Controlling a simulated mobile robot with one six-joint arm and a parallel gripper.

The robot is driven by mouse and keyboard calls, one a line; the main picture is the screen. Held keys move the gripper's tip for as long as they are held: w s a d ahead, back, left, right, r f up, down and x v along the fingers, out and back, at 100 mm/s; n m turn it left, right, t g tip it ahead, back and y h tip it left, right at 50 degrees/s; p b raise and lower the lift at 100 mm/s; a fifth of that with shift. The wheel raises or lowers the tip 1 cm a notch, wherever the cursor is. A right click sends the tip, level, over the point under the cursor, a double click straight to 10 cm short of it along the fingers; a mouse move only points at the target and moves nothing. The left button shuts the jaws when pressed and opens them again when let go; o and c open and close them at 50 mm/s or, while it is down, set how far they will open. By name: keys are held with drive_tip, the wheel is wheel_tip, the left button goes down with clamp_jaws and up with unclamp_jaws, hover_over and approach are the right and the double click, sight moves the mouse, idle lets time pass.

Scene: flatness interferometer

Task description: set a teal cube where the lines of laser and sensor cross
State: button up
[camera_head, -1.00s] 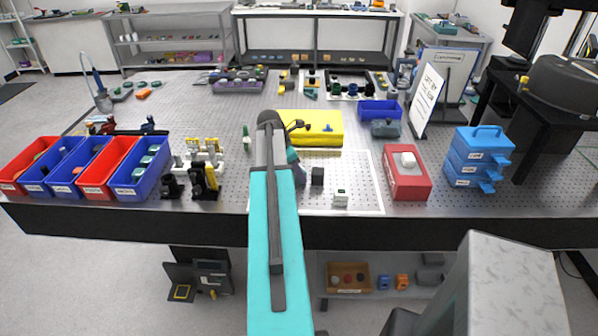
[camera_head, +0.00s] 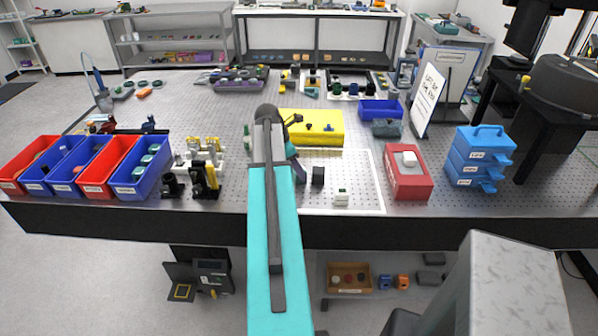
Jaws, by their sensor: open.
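My arm reaches over the perforated table, and its end hides part of the white-outlined area (camera_head: 372,200). My gripper (camera_head: 300,172) points down beside a small dark block (camera_head: 318,177); it is mostly hidden by my arm, and nothing is seen held in it. Small teal pieces (camera_head: 152,150) lie in the rightmost blue bin (camera_head: 140,189) at the left. I cannot tell which parts are the laser and the sensor, and their lines are not discernible.
Red and blue bins (camera_head: 96,190) line the front left. Black-and-yellow mounts (camera_head: 205,178) stand left of my arm. A yellow case (camera_head: 325,138) lies behind the outlined area. A red box (camera_head: 408,184) and blue drawers (camera_head: 475,160) stand at right. The outlined area's right part is clear.

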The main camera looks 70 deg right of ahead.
drive_tip(key=b+v, duration=0.2)
drive_tip(key=v, duration=0.8)
idle(0.8)
